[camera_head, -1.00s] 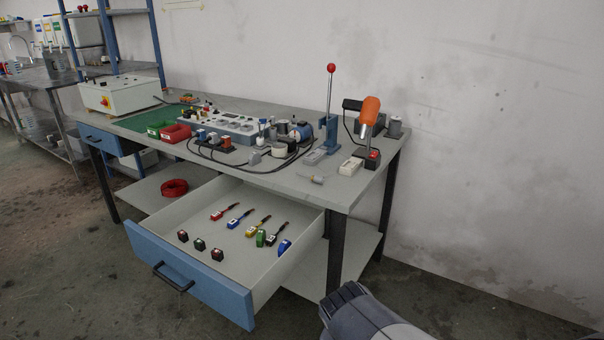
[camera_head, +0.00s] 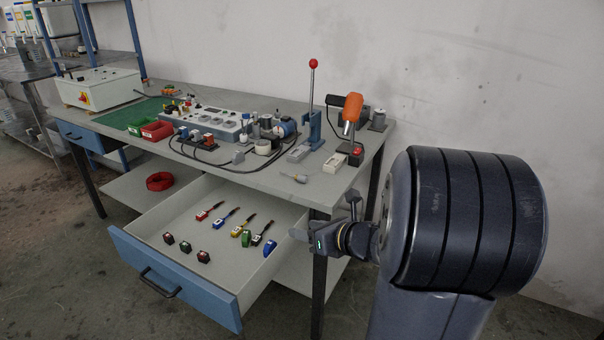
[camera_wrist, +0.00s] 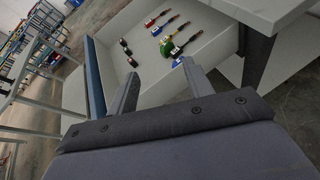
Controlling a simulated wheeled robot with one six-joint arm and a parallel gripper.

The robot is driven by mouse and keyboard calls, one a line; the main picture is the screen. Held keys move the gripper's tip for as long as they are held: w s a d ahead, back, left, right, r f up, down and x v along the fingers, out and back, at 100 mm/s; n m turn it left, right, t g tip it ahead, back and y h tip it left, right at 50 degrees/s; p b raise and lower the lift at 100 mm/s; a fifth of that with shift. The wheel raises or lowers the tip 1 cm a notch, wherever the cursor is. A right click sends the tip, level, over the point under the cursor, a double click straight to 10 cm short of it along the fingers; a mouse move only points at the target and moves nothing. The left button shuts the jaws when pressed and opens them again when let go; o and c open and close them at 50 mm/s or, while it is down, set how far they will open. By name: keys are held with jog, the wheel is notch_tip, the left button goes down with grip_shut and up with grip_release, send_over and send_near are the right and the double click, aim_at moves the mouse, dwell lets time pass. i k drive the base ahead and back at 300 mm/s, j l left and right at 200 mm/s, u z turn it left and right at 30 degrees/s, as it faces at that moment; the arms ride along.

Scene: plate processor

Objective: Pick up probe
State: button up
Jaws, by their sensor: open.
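Several pen-like probes lie in the open drawer: a red one (camera_head: 208,212), a blue one (camera_head: 226,218), a yellow one (camera_head: 241,227) and a black one (camera_head: 263,234). In the wrist view the red probe (camera_wrist: 155,19) and yellow probe (camera_wrist: 171,34) show beyond the fingers. My gripper (camera_head: 299,234) is at the right of the drawer, near the table's front right leg, apart from all probes. In the wrist view my gripper (camera_wrist: 163,78) has its two fingers spread with nothing between them. I cannot tell which probe is meant.
The drawer (camera_head: 170,288) is pulled out, its blue front facing the room. It also holds a green block (camera_head: 246,238), a blue block (camera_head: 270,248) and small dark blocks (camera_head: 185,246). The workbench (camera_head: 330,185) above carries a lever press (camera_head: 312,110) and an orange-handled tool (camera_head: 352,108).

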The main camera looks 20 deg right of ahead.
aim_at(303, 179)
jog(key=i+l, duration=0.3)
jog(key=l, duration=0.15)
jog(key=i+l, duration=0.35)
jog(key=l+u, duration=0.05)
jog(key=l, duration=0.05)
